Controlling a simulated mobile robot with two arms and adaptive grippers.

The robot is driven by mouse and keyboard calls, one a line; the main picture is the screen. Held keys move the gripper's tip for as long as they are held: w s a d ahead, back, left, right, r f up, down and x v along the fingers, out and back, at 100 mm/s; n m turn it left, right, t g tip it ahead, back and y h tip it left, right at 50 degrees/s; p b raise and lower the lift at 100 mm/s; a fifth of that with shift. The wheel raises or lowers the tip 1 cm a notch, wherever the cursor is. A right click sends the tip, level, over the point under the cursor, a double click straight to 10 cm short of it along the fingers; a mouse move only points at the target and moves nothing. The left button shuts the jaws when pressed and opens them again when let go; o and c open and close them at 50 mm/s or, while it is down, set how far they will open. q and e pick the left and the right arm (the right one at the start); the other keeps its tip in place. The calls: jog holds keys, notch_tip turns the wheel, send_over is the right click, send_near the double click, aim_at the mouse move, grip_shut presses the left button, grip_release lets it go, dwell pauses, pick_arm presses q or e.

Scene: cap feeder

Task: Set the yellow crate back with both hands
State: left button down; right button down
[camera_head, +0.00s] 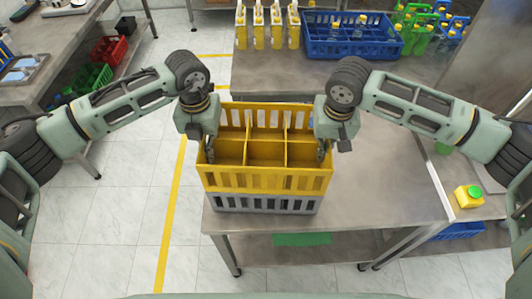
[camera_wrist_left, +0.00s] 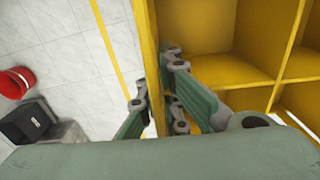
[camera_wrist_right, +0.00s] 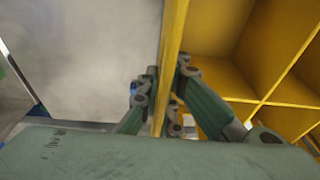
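The yellow crate (camera_head: 265,180), open-topped and divided into several compartments, sits directly above a grey crate (camera_head: 265,204) on the near left part of the metal table (camera_head: 385,190). The compartments I can see look empty. My left gripper (camera_head: 210,152) has its fingers on either side of the crate's left wall, closed on it; the wall also shows in the left wrist view (camera_wrist_left: 152,60). My right gripper (camera_head: 322,150) pinches the right wall the same way, seen between its fingers in the right wrist view (camera_wrist_right: 172,50). The crate looks level. Whether it touches the grey crate is hard to tell.
A blue crate (camera_head: 350,48) with bottles stands at the back of the table, beside yellow bottles (camera_head: 258,30) and green bottle carriers (camera_head: 420,25). A yellow container (camera_head: 468,197) with a green cap is at the right. Bare tabletop lies behind and right of the crates.

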aim_at(205, 138)
pick_arm(q)
jog(key=shift+w+r, duration=0.1)
jog(key=shift+r, duration=0.15)
pick_arm(e)
jog(key=shift+w+r, duration=0.1)
jog(key=shift+r, duration=0.15)
